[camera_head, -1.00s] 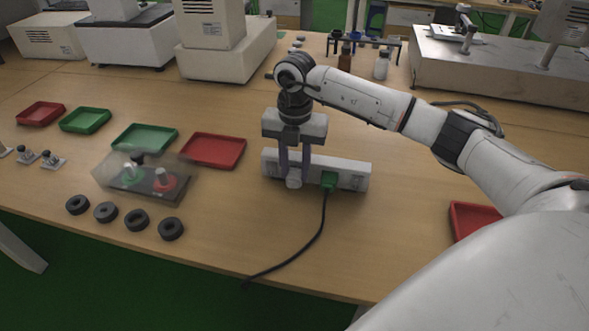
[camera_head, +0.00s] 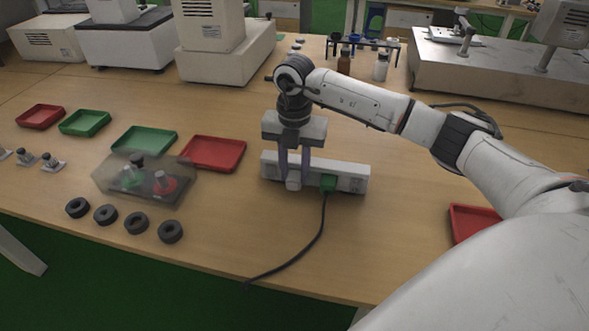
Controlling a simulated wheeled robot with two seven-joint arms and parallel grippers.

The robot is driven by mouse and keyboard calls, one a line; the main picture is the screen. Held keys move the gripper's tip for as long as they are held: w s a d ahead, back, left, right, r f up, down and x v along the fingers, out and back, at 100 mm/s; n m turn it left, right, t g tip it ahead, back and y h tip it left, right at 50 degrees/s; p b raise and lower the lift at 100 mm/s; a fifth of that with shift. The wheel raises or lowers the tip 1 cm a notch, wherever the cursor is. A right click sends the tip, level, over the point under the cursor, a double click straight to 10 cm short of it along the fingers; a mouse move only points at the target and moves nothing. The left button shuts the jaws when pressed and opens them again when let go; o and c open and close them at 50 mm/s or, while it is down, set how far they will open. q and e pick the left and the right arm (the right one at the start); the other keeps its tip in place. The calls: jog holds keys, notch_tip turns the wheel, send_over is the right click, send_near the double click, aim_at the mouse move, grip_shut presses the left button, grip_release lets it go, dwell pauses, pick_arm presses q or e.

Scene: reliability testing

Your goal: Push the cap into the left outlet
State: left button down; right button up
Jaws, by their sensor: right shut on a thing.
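A white power strip (camera_head: 345,180) stands on the table in the middle of the head view. A green plug (camera_head: 328,183) with a black cable sits in its middle part. My right gripper (camera_head: 294,180) points down at the strip's left part, and its fingers are shut on a small white cap (camera_head: 293,184). The cap is at the strip's front face, at the left outlet, which the cap and fingers hide. I cannot tell how deep the cap sits. My left gripper is not in view.
A clear box over a green and a red button (camera_head: 165,183) stands to the left. Several black rings (camera_head: 136,223) lie in front of it. Red tray (camera_head: 213,153) and green tray (camera_head: 145,140) lie behind. The black cable (camera_head: 305,250) runs to the front edge.

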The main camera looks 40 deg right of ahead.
dwell(0.5)
jog(key=shift+w+d, duration=0.35)
jog(key=shift+d, duration=0.05)
dwell(0.6)
jog(key=o, duration=1.1)
jog(key=shift+o, duration=0.2)
notch_tip(320, 180, up, 10)
jog(key=shift+r, duration=0.25)
jog(key=shift+a, duration=0.1)
